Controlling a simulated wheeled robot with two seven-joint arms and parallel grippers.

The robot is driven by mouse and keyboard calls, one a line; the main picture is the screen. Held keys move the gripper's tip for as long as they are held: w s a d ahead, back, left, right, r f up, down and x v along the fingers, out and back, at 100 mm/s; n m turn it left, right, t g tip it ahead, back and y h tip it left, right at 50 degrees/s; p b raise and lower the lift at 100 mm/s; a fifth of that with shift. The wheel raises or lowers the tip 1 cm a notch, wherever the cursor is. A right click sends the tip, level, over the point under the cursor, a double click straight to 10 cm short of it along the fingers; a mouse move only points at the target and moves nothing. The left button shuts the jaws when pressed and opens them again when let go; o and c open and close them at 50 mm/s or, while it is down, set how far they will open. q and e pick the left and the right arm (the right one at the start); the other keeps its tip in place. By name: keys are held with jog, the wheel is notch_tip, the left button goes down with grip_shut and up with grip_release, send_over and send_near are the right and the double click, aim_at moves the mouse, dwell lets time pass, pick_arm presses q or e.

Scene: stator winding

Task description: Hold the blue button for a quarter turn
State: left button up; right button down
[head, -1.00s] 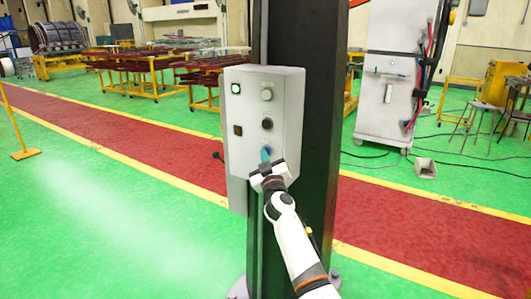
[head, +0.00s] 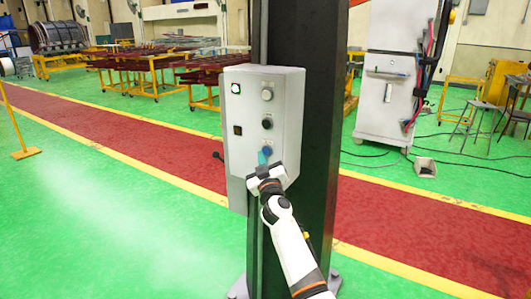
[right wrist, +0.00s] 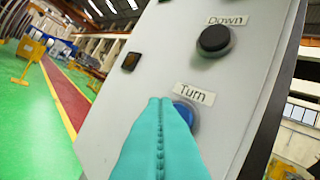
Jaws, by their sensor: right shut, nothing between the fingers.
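The grey control box (head: 249,185) is mounted on a dark column. Its blue button, low on the front face, sits under a "Turn" label in the right wrist view (right wrist: 190,112); the teal fingers hide part of it. My right gripper (head: 263,155) is shut and empty, with its fingertips at the blue button. In the right wrist view the fingertips (right wrist: 160,101) overlap the button's left side; I cannot tell whether they touch or press it. My left gripper is not in view.
A black "Down" button (right wrist: 214,40) is above the blue one, with a pale button (head: 267,94) higher up. A lit green lamp (head: 235,88) and a dark square switch (head: 238,130) are on the left. The dark column (head: 320,130) stands behind the box.

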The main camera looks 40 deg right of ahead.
jog(key=a, duration=0.1)
jog(key=s+a, duration=0.1)
jog(key=a, duration=0.1)
jog(key=s+a, duration=0.1)
jog(key=shift+a+p, duration=0.35)
dwell(1.0)
